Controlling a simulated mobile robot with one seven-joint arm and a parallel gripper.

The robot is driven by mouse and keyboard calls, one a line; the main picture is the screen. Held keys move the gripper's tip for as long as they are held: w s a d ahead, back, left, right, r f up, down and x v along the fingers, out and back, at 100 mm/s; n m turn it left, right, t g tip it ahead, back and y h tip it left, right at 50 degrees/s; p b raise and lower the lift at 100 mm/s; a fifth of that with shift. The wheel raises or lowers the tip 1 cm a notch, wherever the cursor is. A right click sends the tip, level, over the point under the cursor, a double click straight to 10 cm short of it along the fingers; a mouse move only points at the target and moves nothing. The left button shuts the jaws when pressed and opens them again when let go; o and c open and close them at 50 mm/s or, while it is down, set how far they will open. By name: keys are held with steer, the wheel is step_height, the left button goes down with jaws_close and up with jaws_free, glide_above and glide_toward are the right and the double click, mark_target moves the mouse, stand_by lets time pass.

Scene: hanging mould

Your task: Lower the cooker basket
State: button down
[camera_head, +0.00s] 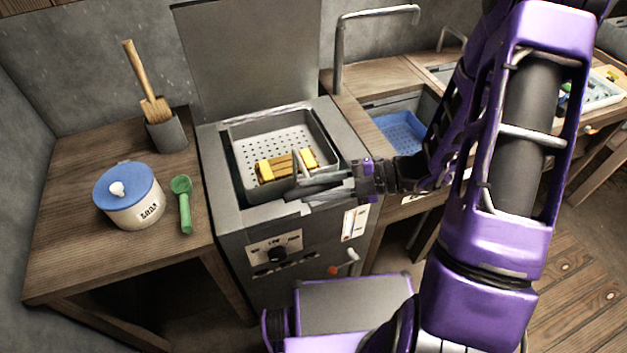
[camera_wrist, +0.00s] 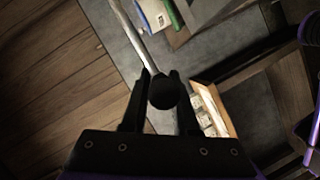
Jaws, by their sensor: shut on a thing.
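The cooker (camera_head: 222,150) is a grey metal box with a raised lid plate (camera_head: 255,55) behind it. The cooker basket (camera_head: 268,146), with a perforated pale floor and grey walls, is in the opening on top, with yellow pieces (camera_head: 285,165) inside. Its rim looks near the cooker's top surface; its exact height is hard to tell. My gripper (camera_head: 304,184) is at the basket's front right edge, its fingers pointing left. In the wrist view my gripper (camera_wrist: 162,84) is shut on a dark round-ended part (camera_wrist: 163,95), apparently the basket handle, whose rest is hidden.
A blue basket (camera_head: 398,132) sits in the sink at right. The cooker front has a dark knob (camera_head: 277,254) and a valve lever (camera_head: 343,264).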

step_height(320, 180, down, 15)
steer(key=b, duration=0.4)
steer(key=shift+d, duration=0.1)
steer(key=c, duration=0.8)
jaws_free()
steer(key=shift+f, duration=0.1)
steer(key=shift+o, duration=0.6)
steer(key=w+v, duration=0.1)
steer(key=v, duration=1.6)
steer(key=shift+s+r+p, duration=0.25)
steer(key=shift+s+p, duration=0.05)
steer(key=shift+s, duration=0.2)
steer(key=shift+d, duration=0.2)
